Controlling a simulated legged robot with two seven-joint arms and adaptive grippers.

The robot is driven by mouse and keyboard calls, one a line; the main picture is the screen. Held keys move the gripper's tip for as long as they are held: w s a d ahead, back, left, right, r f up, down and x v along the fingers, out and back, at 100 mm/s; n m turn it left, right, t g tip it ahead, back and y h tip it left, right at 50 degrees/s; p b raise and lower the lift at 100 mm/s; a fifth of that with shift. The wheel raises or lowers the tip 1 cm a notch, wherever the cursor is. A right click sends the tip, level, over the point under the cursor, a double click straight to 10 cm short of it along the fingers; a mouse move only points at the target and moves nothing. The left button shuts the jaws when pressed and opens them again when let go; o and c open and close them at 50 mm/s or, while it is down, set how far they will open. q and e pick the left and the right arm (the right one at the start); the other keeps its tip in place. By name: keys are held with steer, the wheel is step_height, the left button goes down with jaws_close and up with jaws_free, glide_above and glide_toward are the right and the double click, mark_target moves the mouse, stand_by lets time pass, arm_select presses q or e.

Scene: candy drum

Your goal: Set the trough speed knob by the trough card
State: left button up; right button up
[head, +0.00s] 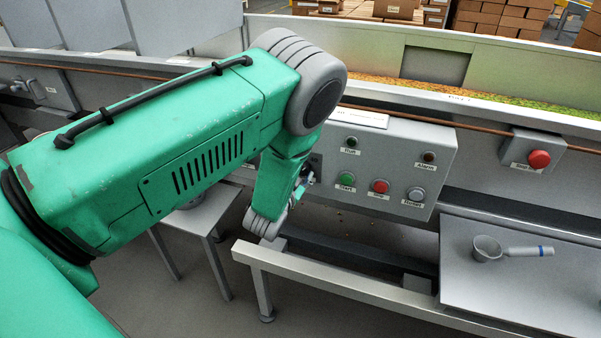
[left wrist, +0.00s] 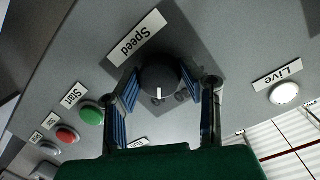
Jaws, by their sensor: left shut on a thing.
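The black speed knob (left wrist: 158,76) is in the left wrist view on a grey plate, beside an upside-down "Speed" label (left wrist: 137,38). A short white mark on the knob points to the bottom of that picture. My left gripper (head: 308,176) is at the left end of the control panel (head: 400,150); its fingers are on both sides of the knob, shut on it. My gripper and arm hide the knob in the head view. A white card (head: 360,117) lies on the panel's top edge; its writing is too small to read. My right gripper is not in view.
The panel has a green Start button (head: 346,179), a red button (head: 380,186) and a pale Reset button (head: 415,194). A white Live lamp (left wrist: 285,93) is near the knob. A red stop button (head: 539,159) and a scoop (head: 488,248) on a grey table are further right.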

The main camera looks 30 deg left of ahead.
arm_select(q)
steer(key=shift+w+r+m, duration=0.2)
steer(key=shift+r+m, duration=0.1)
steer(key=shift+m, duration=0.2)
steer(key=o, duration=1.1)
steer(key=shift+d+f, duration=0.1)
steer(key=shift+o, duration=0.2)
steer(key=shift+s, duration=0.15)
steer(key=v, duration=1.1)
steer(key=shift+s+d, duration=0.2)
steer(key=shift+s, duration=0.15)
steer(key=shift+f, duration=0.1)
